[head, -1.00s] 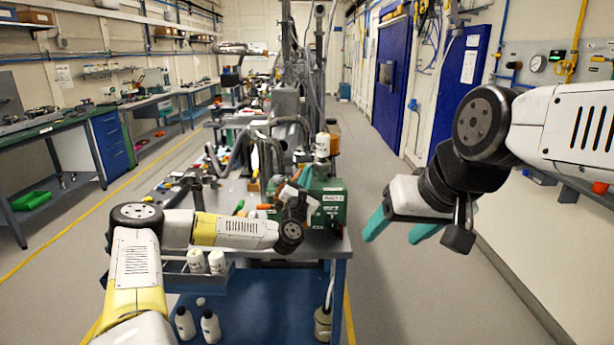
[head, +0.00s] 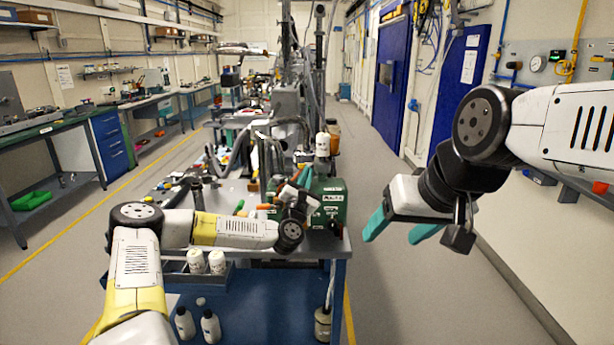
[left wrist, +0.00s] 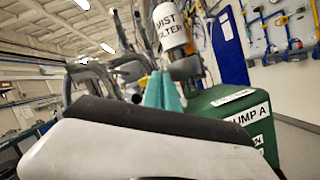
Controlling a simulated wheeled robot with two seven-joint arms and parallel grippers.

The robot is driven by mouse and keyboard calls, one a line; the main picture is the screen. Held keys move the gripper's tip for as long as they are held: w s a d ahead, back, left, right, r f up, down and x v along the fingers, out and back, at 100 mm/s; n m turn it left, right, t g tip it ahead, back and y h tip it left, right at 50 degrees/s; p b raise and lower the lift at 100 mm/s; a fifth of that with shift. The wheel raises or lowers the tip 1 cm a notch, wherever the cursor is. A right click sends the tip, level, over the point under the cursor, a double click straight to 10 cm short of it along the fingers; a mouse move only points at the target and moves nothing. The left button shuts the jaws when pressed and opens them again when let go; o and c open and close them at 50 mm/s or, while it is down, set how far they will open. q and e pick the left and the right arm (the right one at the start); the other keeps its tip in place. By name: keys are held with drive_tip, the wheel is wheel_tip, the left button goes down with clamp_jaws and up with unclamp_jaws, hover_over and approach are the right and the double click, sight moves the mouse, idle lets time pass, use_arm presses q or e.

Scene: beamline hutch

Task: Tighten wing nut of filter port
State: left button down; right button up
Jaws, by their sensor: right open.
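The green pump box labelled PUMP A (left wrist: 240,115) stands on the bench and also shows in the head view (head: 330,205). A white canister labelled MIST FILTER (left wrist: 170,26) rises behind it; in the head view it is the white bottle shape (head: 322,145). My left gripper (head: 304,178) is at the pump's left side, its teal fingers (left wrist: 163,92) close together just below the filter canister. Whether anything is between them is hidden. I cannot make out the wing nut in either view. My right gripper (head: 395,232) is open and empty, hanging over the floor right of the bench.
Hoses and metal pipes (head: 270,155) crowd the bench left of the pump. The floor aisle on the right is clear.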

use_arm(q)
drive_tip(key=shift+m, duration=0.4)
drive_tip(key=m, duration=0.2)
drive_tip(key=m+g+h, duration=0.2)
drive_tip(key=m, duration=0.1)
drive_tip(key=shift+a+r+m, duration=0.2)
drive_tip(key=shift+r+m, duration=0.05)
drive_tip(key=shift+m, duration=0.05)
drive_tip(key=m, duration=0.2)
drive_tip(key=m+g, duration=0.1)
drive_tip(key=m, duration=0.1)
drive_tip(key=m+g, duration=0.1)
drive_tip(key=shift+r+m, duration=0.25)
drive_tip(key=shift+m, duration=0.15)
drive_tip(key=m+g, duration=0.1)
drive_tip(key=m, duration=0.3)
drive_tip(key=shift+r+g, duration=0.2)
drive_tip(key=shift+g, duration=0.2)
drive_tip(key=shift+m+g+y, duration=0.4)
drive_tip(key=shift+m+y, duration=0.4)
drive_tip(key=shift+m, duration=0.6)
drive_tip(key=c, duration=1.6)
unclamp_jaws()
drive_tip(key=shift+c, duration=0.2)
drive_tip(key=shift+r, duration=0.1)
drive_tip(key=shift+s, duration=0.1)
